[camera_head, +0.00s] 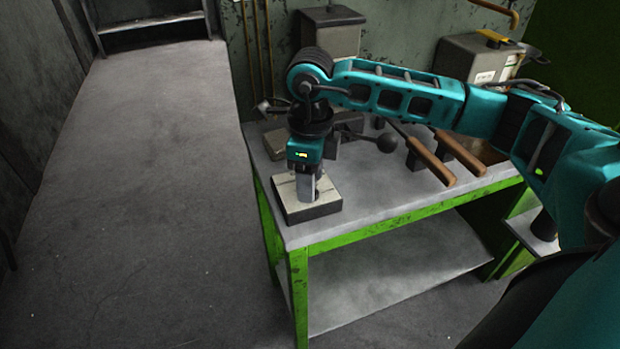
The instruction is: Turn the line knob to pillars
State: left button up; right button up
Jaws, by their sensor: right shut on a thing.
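My right gripper (306,188) points straight down over a pale square block with a dark base (318,208) at the front left corner of the bench. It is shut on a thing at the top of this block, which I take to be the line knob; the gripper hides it. I cannot read any marks or the knob's pointer direction. My left gripper is not in view.
The grey bench top (375,205) has a green frame (350,236). Behind the gripper are a lever with a dark ball (387,142) and wooden handles (432,163). Grey boxes (330,32) stand at the back. The floor (150,180) at left is clear.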

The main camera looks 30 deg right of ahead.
jog(key=shift+m, duration=1)
jog(key=o, duration=1)
jog(key=shift+o, duration=0.2)
jog(key=shift+r, duration=0.1)
notch_tip(320, 180, up, 13)
jog(key=shift+f, duration=0.2)
